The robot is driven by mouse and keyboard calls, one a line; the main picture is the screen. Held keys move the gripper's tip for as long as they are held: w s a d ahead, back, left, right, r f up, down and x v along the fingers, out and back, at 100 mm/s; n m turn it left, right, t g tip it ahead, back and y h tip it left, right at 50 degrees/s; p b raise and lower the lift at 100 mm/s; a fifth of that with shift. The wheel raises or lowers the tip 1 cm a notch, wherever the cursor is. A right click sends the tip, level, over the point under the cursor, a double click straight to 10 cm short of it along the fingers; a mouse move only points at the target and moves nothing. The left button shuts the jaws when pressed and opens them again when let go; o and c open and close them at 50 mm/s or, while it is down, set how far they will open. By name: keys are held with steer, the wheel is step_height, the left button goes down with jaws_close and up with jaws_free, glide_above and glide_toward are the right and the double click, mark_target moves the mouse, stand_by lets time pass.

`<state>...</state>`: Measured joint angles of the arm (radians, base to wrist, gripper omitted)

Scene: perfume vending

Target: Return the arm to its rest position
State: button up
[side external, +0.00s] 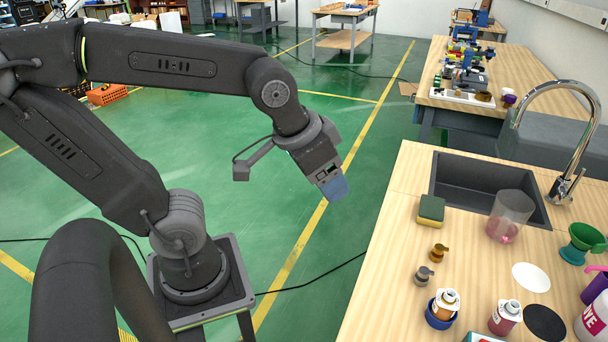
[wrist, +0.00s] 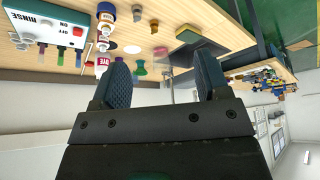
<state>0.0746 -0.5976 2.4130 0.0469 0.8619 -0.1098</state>
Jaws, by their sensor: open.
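My gripper (side external: 332,186) hangs in the air over the green floor, left of the wooden counter (side external: 385,290), in the side view. In the wrist view my gripper (wrist: 162,82) shows its two dark blue textured fingers spread apart with nothing between them. The gripper is clear of the counter and touches nothing. My arm reaches up from its base and bends down at the wrist.
The counter holds a sponge (side external: 431,210), a sink (side external: 470,180) with a tall faucet (side external: 568,185), a clear beaker (side external: 510,213), a green funnel (side external: 580,242) and several small bottles, one in a blue ring (side external: 441,315). The floor around my gripper is free.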

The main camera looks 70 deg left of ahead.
steer(key=s, duration=0.1)
steer(key=s+a, duration=0.1)
steer(key=s, duration=0.1)
steer(key=shift+a+f, duration=0.1)
